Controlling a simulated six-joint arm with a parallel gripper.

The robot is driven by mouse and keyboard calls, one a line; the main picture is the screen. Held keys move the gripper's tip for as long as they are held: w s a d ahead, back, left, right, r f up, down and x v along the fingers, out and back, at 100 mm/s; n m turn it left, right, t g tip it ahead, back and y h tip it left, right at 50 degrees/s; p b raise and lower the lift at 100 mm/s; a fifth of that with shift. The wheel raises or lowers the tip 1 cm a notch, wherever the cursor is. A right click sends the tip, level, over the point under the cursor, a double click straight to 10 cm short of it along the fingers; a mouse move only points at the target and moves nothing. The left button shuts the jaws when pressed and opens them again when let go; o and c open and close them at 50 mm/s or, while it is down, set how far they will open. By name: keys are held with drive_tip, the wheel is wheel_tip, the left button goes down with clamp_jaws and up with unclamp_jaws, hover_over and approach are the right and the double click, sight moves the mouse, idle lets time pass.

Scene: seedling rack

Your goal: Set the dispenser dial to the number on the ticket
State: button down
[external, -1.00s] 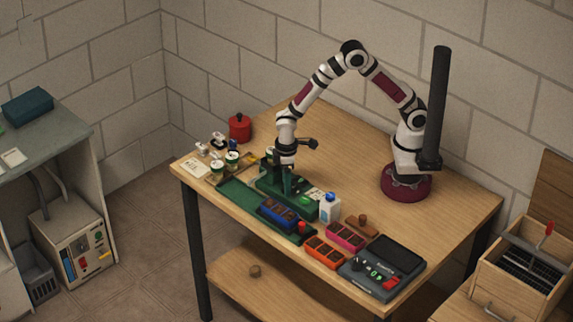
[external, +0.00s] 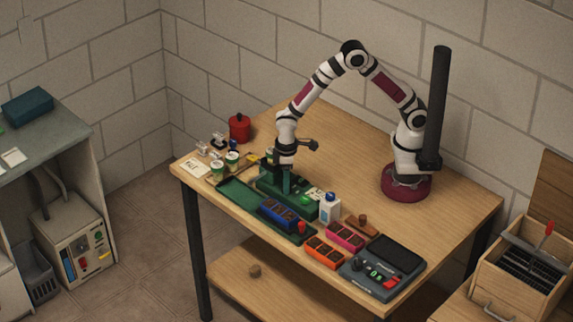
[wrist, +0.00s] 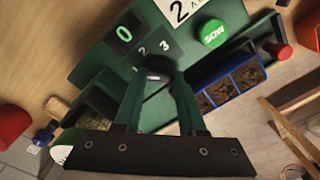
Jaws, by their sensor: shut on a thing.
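The green dispenser (external: 268,189) stands on the table with my gripper (external: 284,172) over its top. In the wrist view, my gripper (wrist: 157,78) is shut on the dark dial (wrist: 157,73), which sits between the two fingertips. The fingers hide part of the dial, and I cannot make out its pointer. The printed numbers 1, 2 and 3 (wrist: 151,53) show around the dial's far side. The white ticket (wrist: 183,14) shows a large 2 and is cut off at the frame edge.
A green SOW button (wrist: 213,33) is beside the dial. A blue seedling tray (external: 279,213) lies in front of the dispenser, near a red knob (external: 301,227). A white bottle (external: 329,208) stands close on the right. Pink (external: 345,236) and orange trays (external: 325,252) lie farther right.

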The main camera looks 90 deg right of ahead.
drive_tip(key=m, duration=0.4)
drive_tip(key=shift+m, duration=2.2)
drive_tip(key=shift+c, duration=2.4)
unclamp_jaws()
wheel_tip(320, 180, up, 16)
drive_tip(key=shift+f, duration=0.1)
